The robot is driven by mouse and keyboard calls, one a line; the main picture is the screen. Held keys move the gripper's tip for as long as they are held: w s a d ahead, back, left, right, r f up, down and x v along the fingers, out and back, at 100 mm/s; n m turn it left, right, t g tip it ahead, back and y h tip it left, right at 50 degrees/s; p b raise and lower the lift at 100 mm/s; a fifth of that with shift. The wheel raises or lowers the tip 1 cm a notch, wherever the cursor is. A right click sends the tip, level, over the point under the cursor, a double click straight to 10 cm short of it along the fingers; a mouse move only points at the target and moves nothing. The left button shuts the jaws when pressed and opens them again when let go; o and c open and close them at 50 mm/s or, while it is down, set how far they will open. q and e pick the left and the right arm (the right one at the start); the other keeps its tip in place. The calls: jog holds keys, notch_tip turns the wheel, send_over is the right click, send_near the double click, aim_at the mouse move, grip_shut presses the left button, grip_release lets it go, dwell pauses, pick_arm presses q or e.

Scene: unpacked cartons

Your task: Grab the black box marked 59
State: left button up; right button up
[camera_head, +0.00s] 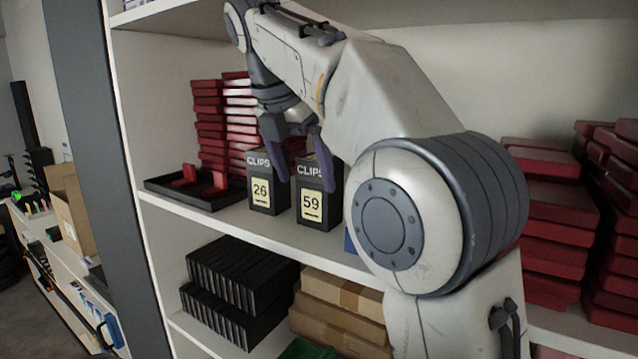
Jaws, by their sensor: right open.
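The black box marked 59 (311,206) stands upright on the middle shelf, with a yellow label and the word CLIPS on its front. A similar black box marked 26 (261,192) stands just to its left. My right gripper (304,172) is open and empty-looking, with its fingers pointing down in front of the upper parts of the two boxes. One finger overlaps box 26 and the other overlaps box 59. I cannot tell whether either finger touches a box. My left gripper is not in view.
A black tray (163,188) with red pieces lies left of the boxes. Stacked red boxes (209,125) stand behind, and more red stacks (556,215) are at the right. Black files (232,290) and brown cartons (340,318) fill the shelf below. My right arm hides much of the middle.

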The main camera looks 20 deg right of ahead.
aim_at(314, 159)
jog(key=w+d, duration=0.2)
jog(key=d, duration=0.1)
jog(key=shift+w+p, duration=0.1)
jog(key=shift+p, duration=0.3)
jog(key=shift+x, duration=2.65)
jog(key=shift+w+d+r, duration=0.1)
jog(key=shift+d, duration=0.05)
jog(key=shift+c, duration=0.3)
jog(key=c, duration=1.3)
jog(key=shift+r, duration=0.2)
